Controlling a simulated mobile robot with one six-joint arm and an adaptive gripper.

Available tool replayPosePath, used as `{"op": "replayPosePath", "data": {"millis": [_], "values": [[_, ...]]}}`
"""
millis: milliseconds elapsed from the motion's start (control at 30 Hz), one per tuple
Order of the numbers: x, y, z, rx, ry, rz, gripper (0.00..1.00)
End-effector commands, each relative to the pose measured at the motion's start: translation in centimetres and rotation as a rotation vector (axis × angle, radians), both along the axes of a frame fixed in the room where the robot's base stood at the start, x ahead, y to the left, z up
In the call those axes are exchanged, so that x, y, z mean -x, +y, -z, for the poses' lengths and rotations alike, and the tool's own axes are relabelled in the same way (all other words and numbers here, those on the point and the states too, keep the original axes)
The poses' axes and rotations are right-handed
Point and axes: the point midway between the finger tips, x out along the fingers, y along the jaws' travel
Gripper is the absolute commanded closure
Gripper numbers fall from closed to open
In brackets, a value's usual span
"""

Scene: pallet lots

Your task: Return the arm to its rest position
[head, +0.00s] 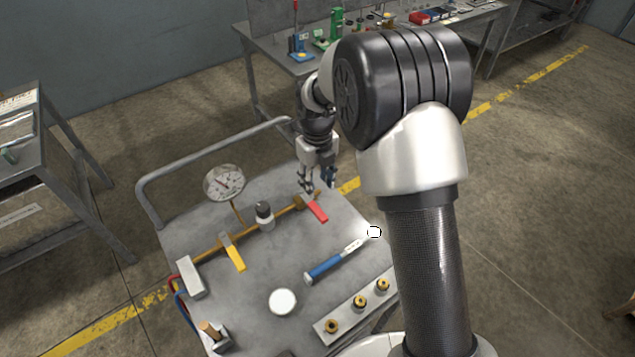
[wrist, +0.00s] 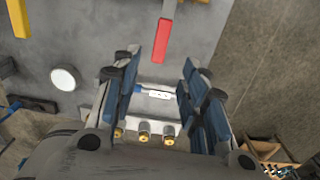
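My gripper (head: 318,184) hangs at the end of my bent arm, over the far right part of the grey cart top, close to the red valve lever (head: 317,211). In the wrist view my gripper (wrist: 160,68) has its two blue-padded fingers spread apart, with nothing held between them. The red lever (wrist: 161,42) lies beyond the fingertips in that view. I cannot tell whether the gripper touches the valve.
The cart (head: 190,225) carries a brass pipe with a gauge (head: 224,183), a yellow lever (head: 234,255), a blue-handled tool (head: 325,267), a white disc (head: 282,301) and a fittings strip (head: 328,340). A workbench (head: 270,47) stands behind; a grey table (head: 48,150) stands left.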

Motion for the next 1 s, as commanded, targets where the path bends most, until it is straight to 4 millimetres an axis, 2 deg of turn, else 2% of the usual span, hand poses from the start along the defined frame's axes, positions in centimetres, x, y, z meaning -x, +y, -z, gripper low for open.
{"op": "replayPosePath", "data": {"millis": [300,367,467,567,700,800,1000], "values": [[0.0,0.0,-0.2,0.000,-0.002,-0.008,0.60],[0.2,-0.2,-0.9,-0.001,-0.008,-0.039,0.60],[1.0,-0.9,-3.6,-0.003,-0.034,-0.167,0.60],[2.9,-2.0,-7.7,0.004,-0.072,-0.389,0.60],[6.9,-3.7,-13.3,0.036,-0.129,-0.769,0.60],[10.2,-4.9,-16.4,0.075,-0.165,-1.042,0.60],[17.5,-6.9,-20.6,0.193,-0.213,-1.584,0.60]]}}
